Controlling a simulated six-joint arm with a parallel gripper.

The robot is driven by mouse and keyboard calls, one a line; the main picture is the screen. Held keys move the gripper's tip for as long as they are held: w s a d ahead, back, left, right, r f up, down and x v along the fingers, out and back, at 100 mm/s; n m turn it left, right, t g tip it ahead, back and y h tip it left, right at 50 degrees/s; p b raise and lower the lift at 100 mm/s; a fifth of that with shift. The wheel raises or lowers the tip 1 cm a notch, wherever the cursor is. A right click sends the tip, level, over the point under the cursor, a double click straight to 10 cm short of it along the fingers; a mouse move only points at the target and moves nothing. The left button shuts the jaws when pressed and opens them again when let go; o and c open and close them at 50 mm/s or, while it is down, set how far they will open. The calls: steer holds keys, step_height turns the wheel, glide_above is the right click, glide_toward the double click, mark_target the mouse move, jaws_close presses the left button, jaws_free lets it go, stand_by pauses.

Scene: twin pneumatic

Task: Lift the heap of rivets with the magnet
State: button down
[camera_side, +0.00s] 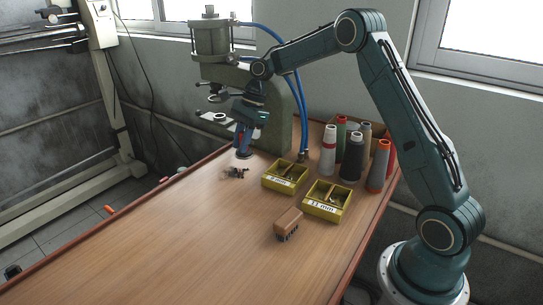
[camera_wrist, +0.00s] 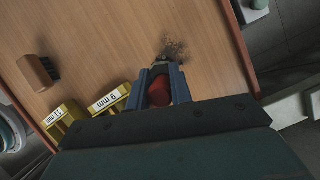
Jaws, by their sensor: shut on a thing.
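My gripper (camera_side: 242,137) is shut on a red magnet (camera_wrist: 159,92) and holds it upright, foot down, at the far end of the wooden bench. The magnet's dark round foot shows below the jaws in the side view (camera_side: 243,155). The heap of rivets (camera_side: 236,172) is a small dark scatter on the bench, just below and slightly left of the magnet in the side view. A gap shows between them there. In the wrist view the heap (camera_wrist: 174,49) lies just beyond the magnet's end. I see no rivets on the magnet.
Yellow bins labelled 9 mm (camera_side: 285,177) and 11 mm (camera_side: 327,200) stand right of the heap. A wooden brush (camera_side: 288,222) lies nearer. Several thread cones (camera_side: 351,158) stand behind the bins. A green press (camera_side: 270,100) rises behind my gripper. The bench's front left is clear.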

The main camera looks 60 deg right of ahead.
mark_target(242, 157)
steer(key=shift+f, duration=0.15)
steer(key=shift+f, duration=2.2)
steer(key=shift+f, duration=0.35)
steer(key=shift+r, duration=0.1)
steer(key=shift+r, duration=3.4)
